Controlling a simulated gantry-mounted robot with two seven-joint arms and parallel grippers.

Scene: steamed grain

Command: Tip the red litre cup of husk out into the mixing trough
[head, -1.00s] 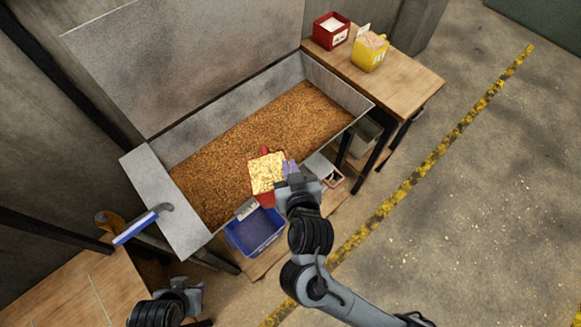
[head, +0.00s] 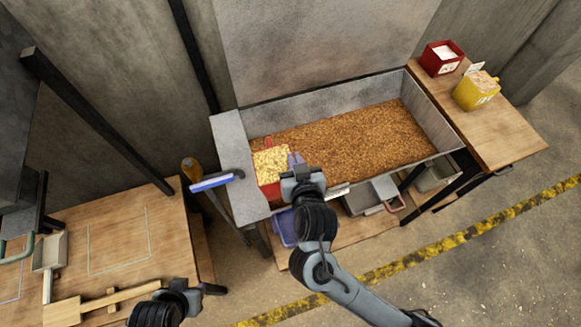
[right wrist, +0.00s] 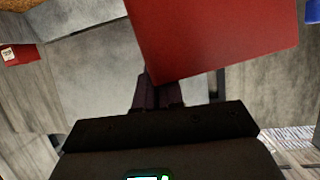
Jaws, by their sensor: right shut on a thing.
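The red litre cup (head: 271,190), full of pale yellow husk (head: 270,161), is level at the front left of the mixing trough (head: 325,96). It appears to be above the trough's edge; its exact height I cannot tell. My right gripper (head: 297,166) is shut on its right side. In the right wrist view the red cup (right wrist: 215,35) fills the upper middle, in front of the dark fingers (right wrist: 157,92). Brown grain (head: 360,137) covers the trough floor. My left gripper (head: 200,289) is low at the left, away from the cup; its jaw opening is unclear.
A blue bin (head: 285,228) sits below the trough's front. A red tub (head: 442,66) and a yellow tub (head: 476,96) stand on the right table. A wooden table (head: 165,235) is at the left.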

